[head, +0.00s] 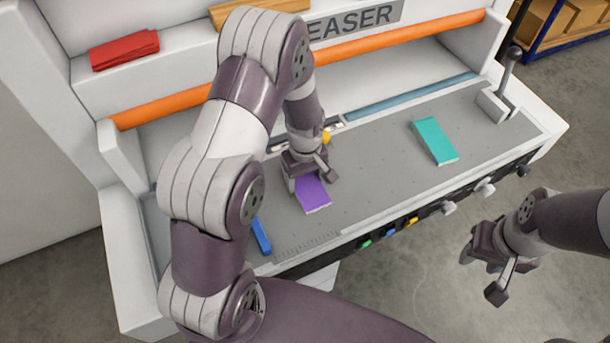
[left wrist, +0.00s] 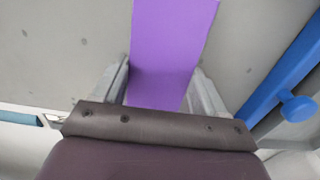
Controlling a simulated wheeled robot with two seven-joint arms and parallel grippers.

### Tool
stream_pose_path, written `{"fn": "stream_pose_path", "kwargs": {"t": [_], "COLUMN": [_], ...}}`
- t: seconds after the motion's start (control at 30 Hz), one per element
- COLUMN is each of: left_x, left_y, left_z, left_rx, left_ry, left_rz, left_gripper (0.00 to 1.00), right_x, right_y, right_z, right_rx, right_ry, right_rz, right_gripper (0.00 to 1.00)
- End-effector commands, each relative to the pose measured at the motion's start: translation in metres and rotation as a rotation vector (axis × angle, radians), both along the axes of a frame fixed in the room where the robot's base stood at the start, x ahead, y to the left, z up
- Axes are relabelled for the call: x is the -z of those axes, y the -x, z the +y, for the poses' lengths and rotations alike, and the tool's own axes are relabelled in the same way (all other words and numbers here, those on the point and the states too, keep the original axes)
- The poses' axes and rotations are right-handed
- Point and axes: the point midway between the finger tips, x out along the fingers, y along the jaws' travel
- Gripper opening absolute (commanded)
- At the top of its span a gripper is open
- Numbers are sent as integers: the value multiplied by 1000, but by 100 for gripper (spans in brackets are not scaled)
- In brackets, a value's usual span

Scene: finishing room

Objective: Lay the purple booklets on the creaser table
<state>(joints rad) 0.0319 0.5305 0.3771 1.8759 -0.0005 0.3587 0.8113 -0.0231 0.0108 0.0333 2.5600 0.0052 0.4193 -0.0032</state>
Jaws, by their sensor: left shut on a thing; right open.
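A purple booklet (head: 313,195) is on or just above the grey creaser table (head: 375,170), near its front edge left of centre; I cannot tell whether it touches the surface. My left gripper (head: 308,180) is shut on it from above. In the left wrist view the purple booklet (left wrist: 172,45) runs between the two fingers (left wrist: 160,88), with the grey table behind it. My right gripper (head: 483,270) is open and empty, off the front right of the table above the floor. My left arm hides part of the table's left side.
A teal booklet (head: 434,141) lies on the right half of the table. A blue bar (head: 261,236) lies left of the purple booklet and shows in the left wrist view (left wrist: 285,75). A lever (head: 509,75) stands at the right end. Table between the booklets is clear.

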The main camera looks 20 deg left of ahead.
Motion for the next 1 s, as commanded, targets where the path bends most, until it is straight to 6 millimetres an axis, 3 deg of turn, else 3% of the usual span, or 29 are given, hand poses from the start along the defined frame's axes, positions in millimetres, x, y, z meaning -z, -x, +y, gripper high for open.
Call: {"fn": "stream_pose_path", "kwargs": {"t": [0.03, 0.07, 0.13, 0.5, 0.8, 1.0], "left_x": [3, 3, 2, -6, -81, -115], "left_y": [0, 0, 0, -1, -2, -1], "left_z": [0, 0, 0, 0, 0, 0], "left_rx": [0, 0, 0, 0, 0, 2], "left_ry": [0, 0, 0, 1, 0, 0], "left_rz": [0, 0, 0, -4, -7, -3], "left_gripper": [38, 75, 97, 97, 97, 97], "right_x": [2, 2, 1, 0, 11, 14], "right_y": [0, 0, 0, 0, 0, 0], "right_z": [0, 0, 0, 0, 0, 0], "right_rx": [0, 0, 0, 0, 0, 0], "right_ry": [0, 0, 0, 0, 0, 0], "right_rz": [0, 0, 0, 0, 0, 0], "right_gripper": [43, 43, 43, 43, 43, 43]}}
